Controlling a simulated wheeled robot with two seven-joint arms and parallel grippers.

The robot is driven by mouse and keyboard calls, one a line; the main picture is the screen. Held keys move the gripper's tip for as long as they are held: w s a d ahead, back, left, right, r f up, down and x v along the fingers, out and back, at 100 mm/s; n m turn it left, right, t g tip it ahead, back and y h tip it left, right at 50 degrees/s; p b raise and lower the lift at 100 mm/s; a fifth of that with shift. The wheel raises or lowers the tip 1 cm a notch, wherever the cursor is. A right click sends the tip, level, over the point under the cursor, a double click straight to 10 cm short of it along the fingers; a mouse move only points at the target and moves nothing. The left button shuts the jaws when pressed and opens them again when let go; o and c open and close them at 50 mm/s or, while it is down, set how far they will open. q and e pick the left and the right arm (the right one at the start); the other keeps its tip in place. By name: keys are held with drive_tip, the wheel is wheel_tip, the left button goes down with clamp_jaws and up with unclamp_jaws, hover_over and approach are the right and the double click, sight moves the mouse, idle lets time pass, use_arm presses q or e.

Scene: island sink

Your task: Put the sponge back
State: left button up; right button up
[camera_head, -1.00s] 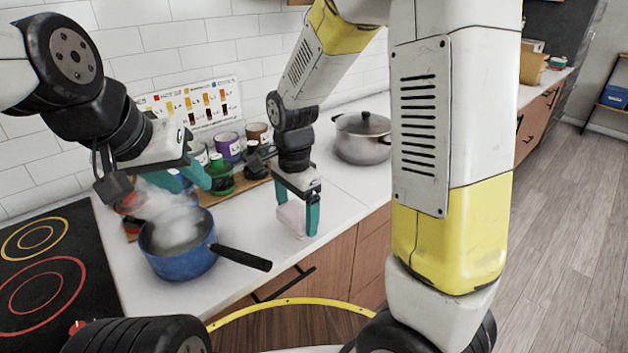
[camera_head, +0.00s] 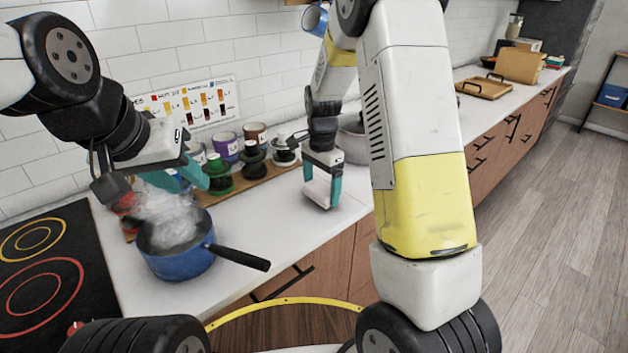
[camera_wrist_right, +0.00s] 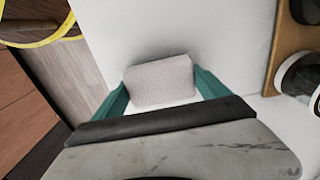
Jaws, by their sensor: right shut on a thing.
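The sponge (camera_head: 318,192) is a pale, greyish-pink block. It shows large in the right wrist view (camera_wrist_right: 160,82), between the two teal fingers. My right gripper (camera_head: 322,196) is shut on it, just over the white counter near its front edge; I cannot tell whether the sponge touches the counter. My left gripper (camera_head: 192,178) is near the back of the counter, above the steaming blue pot. Its teal fingers look apart with nothing seen between them.
The blue pot (camera_head: 178,262) stands beside the black cooktop (camera_head: 42,280), its handle pointing right. A wooden rack (camera_head: 240,182) with several jars lies along the wall. A metal pot (camera_head: 353,142) is partly hidden behind my right arm. A wooden tray (camera_head: 484,88) lies farther right.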

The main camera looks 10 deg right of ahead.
sight(322, 187)
drive_tip(key=shift+f, duration=0.65)
drive_tip(key=shift+f, duration=0.1)
drive_tip(key=o, duration=1.2)
drive_tip(key=shift+c, duration=0.2)
drive_tip(key=s+d+r+n+t+y, duration=0.1)
drive_tip(key=s+r, duration=0.1)
drive_tip(key=r, duration=0.7)
drive_tip(key=s+d+r+n, duration=0.1)
drive_tip(key=s+r, duration=0.2)
drive_tip(key=r, duration=0.5)
drive_tip(key=s+r+n+t, duration=0.2)
drive_tip(key=s+n, duration=0.3)
drive_tip(key=s, duration=0.4)
drive_tip(key=s+r+n+t+y, duration=0.1)
drive_tip(key=s+r+n+t, duration=0.2)
drive_tip(key=s, duration=0.7)
drive_tip(key=shift+d+r+n, duration=0.4)
drive_tip(key=shift+r+n, duration=0.05)
drive_tip(key=shift+n, duration=0.45)
